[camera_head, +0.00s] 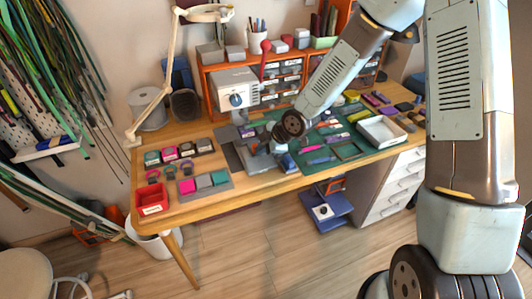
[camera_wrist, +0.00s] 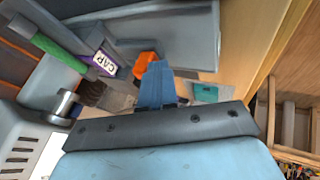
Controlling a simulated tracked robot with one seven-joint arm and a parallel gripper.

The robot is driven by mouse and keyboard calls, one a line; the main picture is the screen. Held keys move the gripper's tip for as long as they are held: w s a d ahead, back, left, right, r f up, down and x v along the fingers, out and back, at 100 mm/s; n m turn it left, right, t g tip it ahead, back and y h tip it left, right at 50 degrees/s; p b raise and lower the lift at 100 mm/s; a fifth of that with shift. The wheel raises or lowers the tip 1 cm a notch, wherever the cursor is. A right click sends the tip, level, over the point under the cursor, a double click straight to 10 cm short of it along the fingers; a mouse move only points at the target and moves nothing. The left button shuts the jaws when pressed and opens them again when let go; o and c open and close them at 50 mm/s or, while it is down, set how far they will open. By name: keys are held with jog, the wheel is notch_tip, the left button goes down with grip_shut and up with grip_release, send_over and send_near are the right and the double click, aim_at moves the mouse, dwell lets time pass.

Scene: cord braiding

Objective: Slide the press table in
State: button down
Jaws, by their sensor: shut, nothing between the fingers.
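The press (camera_head: 235,88), a pale box with a dark blue round knob and a red lever, stands at the back of the wooden table. Below its head, grey plates (camera_head: 258,163) lie at the table's front; I cannot tell which part is the sliding press table, as my wrist covers some of it. My gripper (camera_head: 276,148) is low over these plates. In the wrist view my gripper (camera_wrist: 157,84) shows as blue-grey fingers, shut and empty. An orange block (camera_wrist: 147,61) is just beyond the tips; I cannot tell if they touch. A "CAP" label (camera_wrist: 105,63) is beside it.
A red bin (camera_head: 152,199) and small coloured blocks (camera_head: 205,182) are left of the press. A green mat (camera_head: 335,150) with tools and a white tray (camera_head: 381,131) lie right. A lamp arm (camera_head: 160,100) rises at the back left. Floor in front is mostly clear.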

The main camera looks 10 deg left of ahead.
jog(key=shift+w+a, duration=0.3)
jog(key=shift+w, duration=0.25)
jog(key=shift+w+a, duration=0.3)
jog(key=shift+w, duration=0.2)
jog(key=s, duration=0.1)
jog(key=s+d, duration=0.2)
jog(key=shift+s+d+r, duration=0.15)
jog(key=shift+s+d, duration=0.1)
jog(key=shift+s, duration=0.05)
jog(key=v, duration=0.9)
jog(key=shift+r, duration=0.15)
jog(key=shift+d, duration=0.1)
